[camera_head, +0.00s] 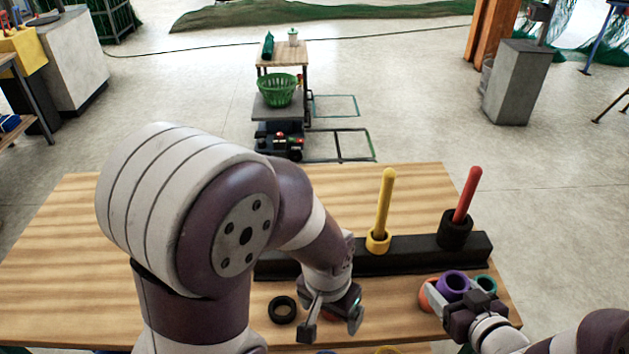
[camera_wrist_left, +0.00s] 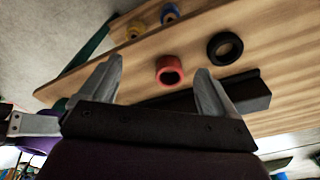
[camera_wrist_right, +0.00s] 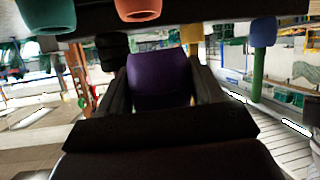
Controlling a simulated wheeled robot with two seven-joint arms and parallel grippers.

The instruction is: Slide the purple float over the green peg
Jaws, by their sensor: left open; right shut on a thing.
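The purple float (camera_head: 452,283) is held between the fingers of my right gripper (camera_head: 459,302), near the table's right front part. In the right wrist view the purple float (camera_wrist_right: 158,80) sits between both fingers. The green peg (camera_wrist_right: 259,75) shows at the right of that view, with a blue float (camera_wrist_right: 263,32) around it at its base end. The peg is hidden behind my left arm in the head view. The purple float is apart from the peg. My left gripper (camera_head: 331,325) is open over the table, with a red float (camera_wrist_left: 170,69) beyond its fingers.
The black rack (camera_head: 405,260) carries a yellow peg (camera_head: 385,200) with a yellow float and a red peg (camera_head: 466,195) with a black float. An orange float (camera_head: 428,295) and a teal float (camera_head: 487,284) flank the purple one. A black ring (camera_head: 282,310) lies left of my left gripper.

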